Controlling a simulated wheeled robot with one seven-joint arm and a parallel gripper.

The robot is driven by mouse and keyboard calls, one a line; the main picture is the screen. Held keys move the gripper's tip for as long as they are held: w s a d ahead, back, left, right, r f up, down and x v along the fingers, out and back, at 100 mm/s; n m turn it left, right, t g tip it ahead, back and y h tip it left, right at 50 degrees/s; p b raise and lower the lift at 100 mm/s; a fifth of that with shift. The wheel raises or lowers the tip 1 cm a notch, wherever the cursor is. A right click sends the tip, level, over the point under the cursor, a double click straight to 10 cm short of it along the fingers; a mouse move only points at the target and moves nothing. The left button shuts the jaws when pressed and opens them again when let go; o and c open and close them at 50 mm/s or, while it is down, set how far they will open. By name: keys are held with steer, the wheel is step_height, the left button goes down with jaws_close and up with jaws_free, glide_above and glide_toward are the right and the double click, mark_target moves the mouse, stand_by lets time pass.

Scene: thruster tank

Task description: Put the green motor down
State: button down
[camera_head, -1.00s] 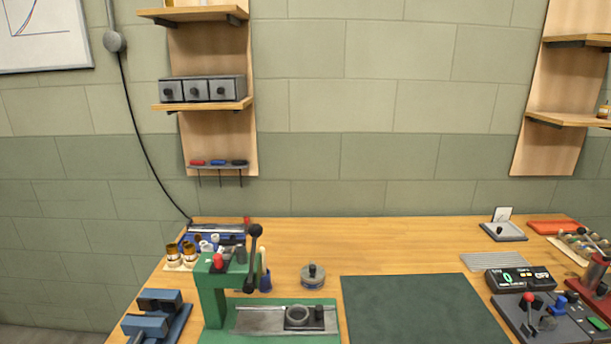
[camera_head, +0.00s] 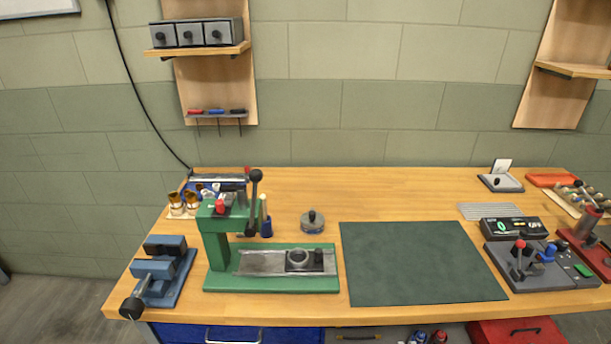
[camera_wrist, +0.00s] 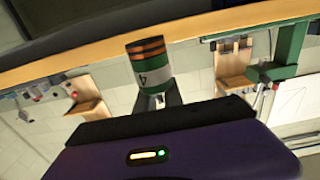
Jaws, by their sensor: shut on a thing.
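The green motor (camera_wrist: 149,64) shows in the wrist view as a short cylinder with a green band, a white label marked 4 and a copper-and-black end. My gripper (camera_wrist: 158,100) is shut on it, with the motor standing out beyond the jaws. The motor and the gripper do not show in the head view. In the wrist view the bench edge (camera_wrist: 205,27) runs close behind the motor. I see no contact between the motor and the bench.
A dark green mat (camera_head: 420,262) lies bare on the wooden bench (camera_head: 290,190). A green lever press (camera_head: 215,252) and a blue vise (camera_head: 160,275) stand to its left. A control box (camera_head: 525,268) and a scale (camera_head: 512,228) stand to its right. Drawers sit below.

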steer(key=s+d+f+m+h, duration=0.2)
steer(key=d+f+h, duration=0.1)
steer(key=d+f, duration=0.2)
steer(key=a+f+n+y, duration=0.2)
steer(key=a+f+y, duration=0.1)
steer(key=a+f, duration=0.2)
steer(key=shift+s+f, duration=0.2)
steer(key=shift+s, duration=0.1)
steer(key=shift+d, duration=0.1)
stand_by(0.6)
